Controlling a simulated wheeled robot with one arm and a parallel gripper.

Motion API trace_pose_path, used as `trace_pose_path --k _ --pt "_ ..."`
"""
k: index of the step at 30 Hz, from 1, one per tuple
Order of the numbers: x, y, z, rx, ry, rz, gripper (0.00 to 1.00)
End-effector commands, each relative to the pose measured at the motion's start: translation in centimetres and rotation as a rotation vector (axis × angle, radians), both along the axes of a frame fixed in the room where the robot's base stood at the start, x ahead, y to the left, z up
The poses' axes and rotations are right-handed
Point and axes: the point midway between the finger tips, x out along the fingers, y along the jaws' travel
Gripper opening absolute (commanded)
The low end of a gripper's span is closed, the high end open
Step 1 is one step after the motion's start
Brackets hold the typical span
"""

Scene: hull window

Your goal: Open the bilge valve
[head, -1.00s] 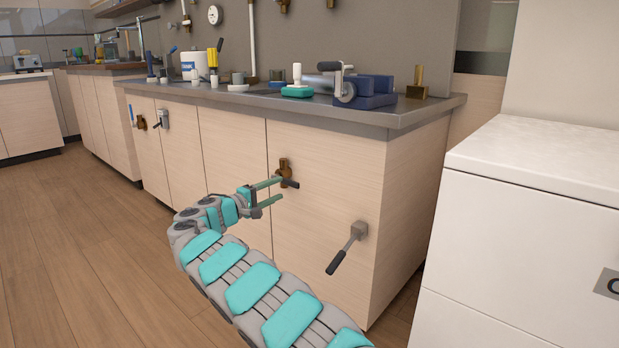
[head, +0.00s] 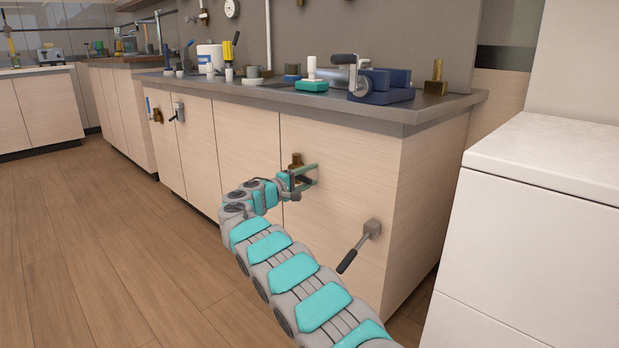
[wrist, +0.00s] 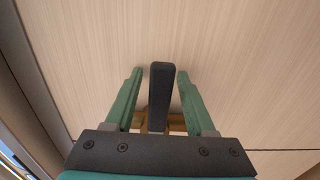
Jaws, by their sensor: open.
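A brass valve (head: 296,160) with a dark lever handle is mounted on the pale cabinet front. My gripper (head: 308,180) is at this valve, its two green fingers open around the lever. In the wrist view the black handle (wrist: 161,95) stands between the two open fingers (wrist: 158,100), with a visible gap on each side. Part of the brass body (wrist: 176,122) shows behind the fingers. Which of the several valves here is the bilge valve cannot be told, as no label is readable.
A grey lever (head: 360,242) with a black grip sits lower right on the same cabinet. Another brass valve with a blue handle (head: 154,110) and a grey lever (head: 178,112) are farther left. A white cabinet (head: 540,220) stands at right. The wooden floor (head: 130,250) at left is clear.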

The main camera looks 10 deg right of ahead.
Motion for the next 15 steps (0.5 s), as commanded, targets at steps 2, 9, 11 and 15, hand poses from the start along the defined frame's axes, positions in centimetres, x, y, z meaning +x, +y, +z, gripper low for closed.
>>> trace_pose_path --k 2,9,11,15 --pt "-0.01 0.02 0.03 0.0 0.0 0.0 0.55" --pt "-0.02 0.01 0.03 0.0 0.0 0.0 0.34" --pt "-0.02 0.01 0.03 0.0 0.0 0.0 0.27" --pt "-0.02 0.01 0.02 0.0 0.0 0.0 0.11"
